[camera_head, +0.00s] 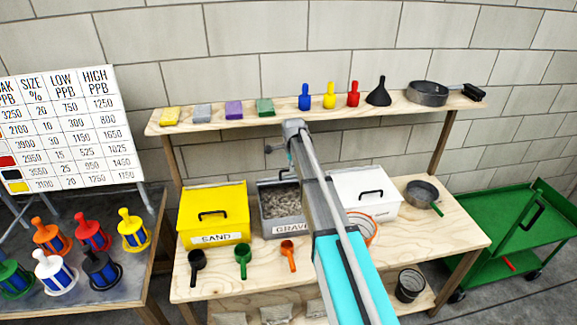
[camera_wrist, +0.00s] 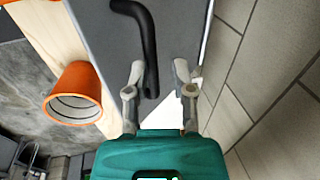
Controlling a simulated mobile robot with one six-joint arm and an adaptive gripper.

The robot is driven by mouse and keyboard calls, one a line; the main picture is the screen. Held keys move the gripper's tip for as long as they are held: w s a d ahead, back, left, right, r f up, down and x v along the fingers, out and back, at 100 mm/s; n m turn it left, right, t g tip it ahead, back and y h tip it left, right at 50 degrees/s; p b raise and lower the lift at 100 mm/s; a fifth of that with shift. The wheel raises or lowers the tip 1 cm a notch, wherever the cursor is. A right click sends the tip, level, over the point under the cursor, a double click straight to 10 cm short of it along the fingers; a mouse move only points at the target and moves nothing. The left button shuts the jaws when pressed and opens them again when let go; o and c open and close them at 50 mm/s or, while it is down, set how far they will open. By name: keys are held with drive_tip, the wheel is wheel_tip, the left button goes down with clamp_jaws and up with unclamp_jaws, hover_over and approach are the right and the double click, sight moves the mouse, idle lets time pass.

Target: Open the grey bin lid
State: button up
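The grey bin (camera_head: 268,230) marked GRAVEL stands on the workbench between the yellow and white bins. Its top is open and grey gravel (camera_head: 281,203) shows inside. My arm hides its right part and most of the lid area. In the wrist view a grey panel (camera_wrist: 100,30), apparently the lid, fills the upper middle and carries a black bar handle (camera_wrist: 148,45). My gripper (camera_wrist: 158,72) is at this panel with its two fingers apart. The handle's lower end shows between the fingers, nearer the left one; I cannot tell whether they touch.
The yellow SAND bin (camera_head: 212,225) is left of the grey bin, the white bin (camera_head: 375,180) right. Three scoops lie along the bench front. An orange-rimmed container (camera_wrist: 72,95) is left in the wrist view.

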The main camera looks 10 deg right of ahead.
drive_tip(key=o, duration=0.4)
drive_tip(key=shift+w+d+f, duration=0.25)
drive_tip(key=shift+w+d, duration=0.05)
drive_tip(key=shift+w, duration=0.25)
drive_tip(key=shift+c, duration=0.2)
drive_tip(key=shift+s+a, duration=0.1)
drive_tip(key=shift+r, duration=0.1)
